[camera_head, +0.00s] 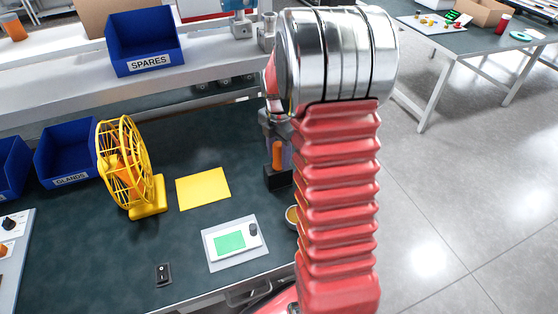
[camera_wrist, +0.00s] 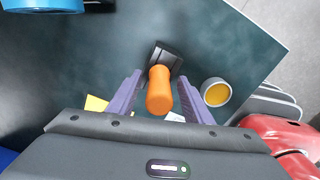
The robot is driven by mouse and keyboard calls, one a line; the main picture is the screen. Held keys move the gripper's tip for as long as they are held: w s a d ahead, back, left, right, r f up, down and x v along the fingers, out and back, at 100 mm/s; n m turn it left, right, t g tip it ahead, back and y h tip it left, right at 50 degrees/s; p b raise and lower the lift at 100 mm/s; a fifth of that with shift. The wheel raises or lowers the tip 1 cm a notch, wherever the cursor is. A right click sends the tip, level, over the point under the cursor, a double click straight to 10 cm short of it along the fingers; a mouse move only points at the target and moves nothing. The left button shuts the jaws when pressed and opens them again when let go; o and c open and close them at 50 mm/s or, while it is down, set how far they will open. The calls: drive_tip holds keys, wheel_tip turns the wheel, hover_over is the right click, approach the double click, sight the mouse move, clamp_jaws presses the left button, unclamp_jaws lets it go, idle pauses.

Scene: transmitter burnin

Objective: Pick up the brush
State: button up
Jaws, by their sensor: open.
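The brush shows as an upright orange handle (camera_head: 277,155) standing in a black block-shaped holder (camera_head: 278,177) on the dark bench; its bristles are hidden. In the wrist view the orange handle (camera_wrist: 160,92) lies between the two purple fingers of my gripper (camera_wrist: 159,78), with the black holder (camera_wrist: 168,55) just beyond. My gripper is open, with a gap visible on both sides of the handle. In the head view my red arm and silver wrist hide most of the gripper.
A cup with amber contents (camera_wrist: 216,92) stands close right of the holder. A yellow sheet (camera_head: 203,188), a white device with a green screen (camera_head: 232,240), a yellow fan (camera_head: 127,170) and a black switch (camera_head: 163,273) lie to the left. A shelf with a blue SPARES bin (camera_head: 143,42) runs behind.

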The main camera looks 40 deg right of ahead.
sight(278, 144)
drive_tip(key=shift+f, duration=0.55)
drive_tip(key=c, duration=1.2)
drive_tip(key=shift+o, duration=0.2)
wheel_tip(278, 144, up, 10)
idle(0.5)
